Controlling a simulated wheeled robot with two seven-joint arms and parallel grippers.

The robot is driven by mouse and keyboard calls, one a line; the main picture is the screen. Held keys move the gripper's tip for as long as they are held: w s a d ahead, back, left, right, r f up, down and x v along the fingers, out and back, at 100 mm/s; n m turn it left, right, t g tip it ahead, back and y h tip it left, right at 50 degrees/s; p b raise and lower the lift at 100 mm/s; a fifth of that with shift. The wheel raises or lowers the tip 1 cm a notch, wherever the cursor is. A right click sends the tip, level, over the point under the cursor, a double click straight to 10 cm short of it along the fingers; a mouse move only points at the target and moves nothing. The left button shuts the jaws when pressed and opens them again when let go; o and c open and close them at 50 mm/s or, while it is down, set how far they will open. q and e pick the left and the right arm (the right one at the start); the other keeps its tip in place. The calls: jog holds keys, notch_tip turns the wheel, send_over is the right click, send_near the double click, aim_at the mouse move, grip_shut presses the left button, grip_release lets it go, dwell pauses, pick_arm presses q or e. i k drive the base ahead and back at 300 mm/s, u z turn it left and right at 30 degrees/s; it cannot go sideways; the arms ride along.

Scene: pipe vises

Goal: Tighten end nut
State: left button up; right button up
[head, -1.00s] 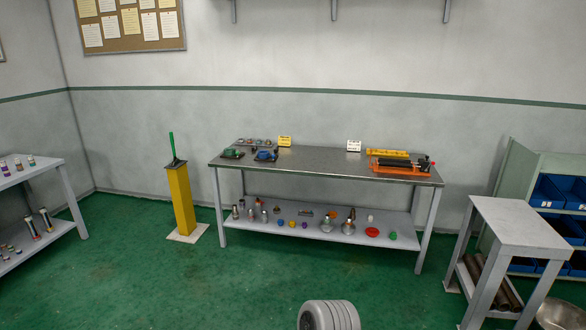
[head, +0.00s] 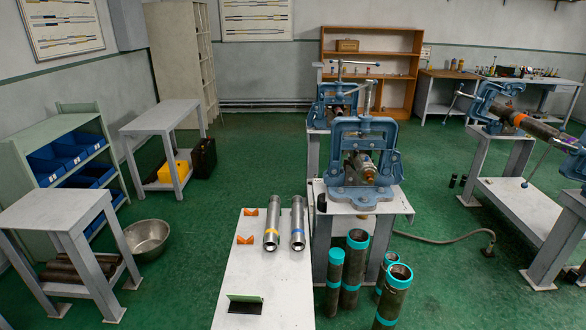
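No end nut can be told apart for certain at this size. A blue pipe vise (head: 337,193) stands on a grey stand (head: 398,205) right of centre. A short pipe piece (head: 368,173) with a brass-coloured end sits in the vise and faces me. A second blue vise (head: 325,110) stands behind it. A third blue vise (head: 487,104) at the right is around a long dark pipe (head: 538,128) with an orange band. Neither of my grippers is in view.
A white table (head: 245,285) in front holds two steel pipes (head: 271,225) and two orange blocks (head: 247,240). Several dark pipes with teal ends (head: 355,270) stand on the floor beside the stand. A metal bowl (head: 148,238) is left. Green floor (head: 190,225) is open between.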

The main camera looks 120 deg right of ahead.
aim_at(356, 151)
jog(key=z, duration=5.25)
jog(key=i, duration=1.05)
jog(key=z, duration=0.5)
